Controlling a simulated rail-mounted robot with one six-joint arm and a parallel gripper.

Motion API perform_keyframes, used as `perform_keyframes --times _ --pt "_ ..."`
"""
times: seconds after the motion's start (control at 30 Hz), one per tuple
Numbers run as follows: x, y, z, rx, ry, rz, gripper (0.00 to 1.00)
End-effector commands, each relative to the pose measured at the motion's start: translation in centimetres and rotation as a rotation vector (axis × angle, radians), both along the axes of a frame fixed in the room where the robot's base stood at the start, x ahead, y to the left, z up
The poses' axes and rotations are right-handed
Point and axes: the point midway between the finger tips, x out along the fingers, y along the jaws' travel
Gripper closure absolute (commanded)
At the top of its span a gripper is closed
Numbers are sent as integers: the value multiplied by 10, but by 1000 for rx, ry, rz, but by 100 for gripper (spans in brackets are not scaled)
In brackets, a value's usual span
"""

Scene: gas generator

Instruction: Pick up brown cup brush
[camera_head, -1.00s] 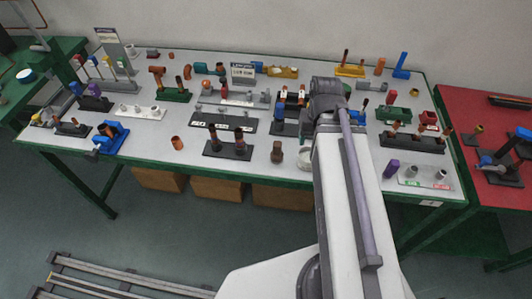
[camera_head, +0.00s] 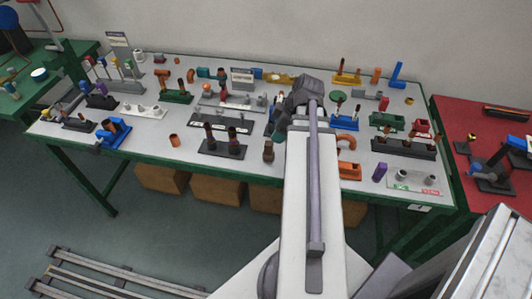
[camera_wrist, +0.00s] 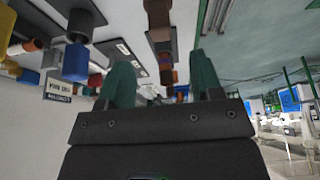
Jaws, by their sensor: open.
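Two dark brown brush-like pieces (camera_head: 223,140) stand upright on a black holder at the front middle of the table. A single brown piece (camera_head: 269,151) stands alone just right of it. I cannot tell which of these is the brown cup brush. My gripper's teal fingers (camera_wrist: 163,85) are apart in the wrist view, with nothing held between them. A brown piece (camera_wrist: 166,66) shows beyond the gap, and another brown piece (camera_wrist: 158,18) is at the top of that view. In the head view my gripper is mostly hidden behind my arm, above the table right of the black holder.
The grey table (camera_head: 95,138) is crowded with holders and parts. A blue holder (camera_head: 113,132) and a brown ring-like piece (camera_head: 174,140) are to the left. An orange part (camera_head: 348,170) and a purple piece (camera_head: 379,172) are to the right. The front edge has some bare room.

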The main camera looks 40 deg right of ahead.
Motion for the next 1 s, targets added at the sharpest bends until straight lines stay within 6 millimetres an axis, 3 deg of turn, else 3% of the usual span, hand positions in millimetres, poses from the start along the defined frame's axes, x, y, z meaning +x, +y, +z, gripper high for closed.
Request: perform_keyframes --times 0.03,0.13,0.37,0.63,0.87,1.0 --pt "3 2 -19 0 0 1 40" --pt "9 7 -40 0 1 2 40" --pt "14 11 -47 0 2 -1 40" --pt "25 18 -95 0 2 -1 40" --pt "27 20 -92 0 1 -1 40" --pt "27 20 -92 0 1 -1 52"
